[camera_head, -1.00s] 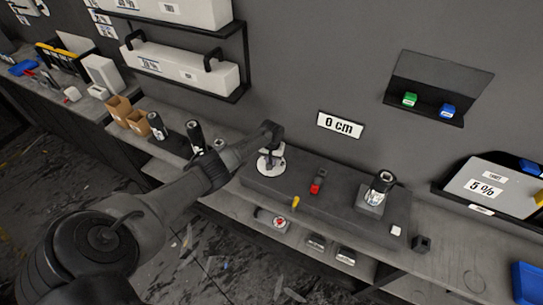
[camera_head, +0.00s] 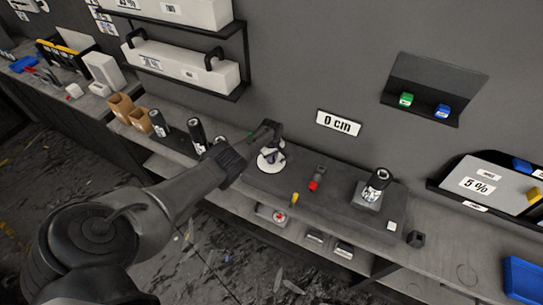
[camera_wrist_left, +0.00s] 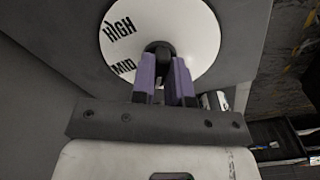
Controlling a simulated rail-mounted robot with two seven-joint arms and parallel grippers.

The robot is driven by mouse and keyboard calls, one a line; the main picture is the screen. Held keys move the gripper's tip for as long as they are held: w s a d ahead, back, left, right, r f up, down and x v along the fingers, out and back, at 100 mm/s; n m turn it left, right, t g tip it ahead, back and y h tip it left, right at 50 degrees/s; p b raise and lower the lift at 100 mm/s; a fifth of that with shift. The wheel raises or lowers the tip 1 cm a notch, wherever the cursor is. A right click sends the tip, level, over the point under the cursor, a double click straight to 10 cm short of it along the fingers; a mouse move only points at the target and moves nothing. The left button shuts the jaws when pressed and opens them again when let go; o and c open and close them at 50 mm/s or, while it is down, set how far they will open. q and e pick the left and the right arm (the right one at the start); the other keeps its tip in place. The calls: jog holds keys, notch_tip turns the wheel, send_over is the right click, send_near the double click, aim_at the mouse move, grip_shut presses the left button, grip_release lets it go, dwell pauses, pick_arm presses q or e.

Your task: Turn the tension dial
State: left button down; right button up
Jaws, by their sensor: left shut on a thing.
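The tension dial is a round white disc (camera_head: 264,164) on the left end of the dark machine block (camera_head: 335,200). In the left wrist view the dial face (camera_wrist_left: 190,28) shows the words HIGH and MID at its left side. A black knob (camera_wrist_left: 158,47) stands at its middle. My left gripper (camera_wrist_left: 166,66) has purple finger pads, one on each side of the knob, and is shut on it. In the head view my left gripper (camera_head: 272,150) covers part of the dial. The rest of the dial's markings are hidden or not legible. My right gripper is not in view.
A small red-tipped part (camera_head: 314,185) and a clear stand with a dark roll (camera_head: 370,192) are on the block. Dark rolls (camera_head: 197,132) and brown boxes (camera_head: 140,119) stand left. A blue bin (camera_head: 524,278) is far right.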

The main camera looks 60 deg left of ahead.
pick_arm(q)
jog(key=shift+n, duration=0.5)
jog(key=c, duration=1.1)
grip_release()
jog(key=shift+r+p, duration=3.9)
jog(key=shift+r, duration=3)
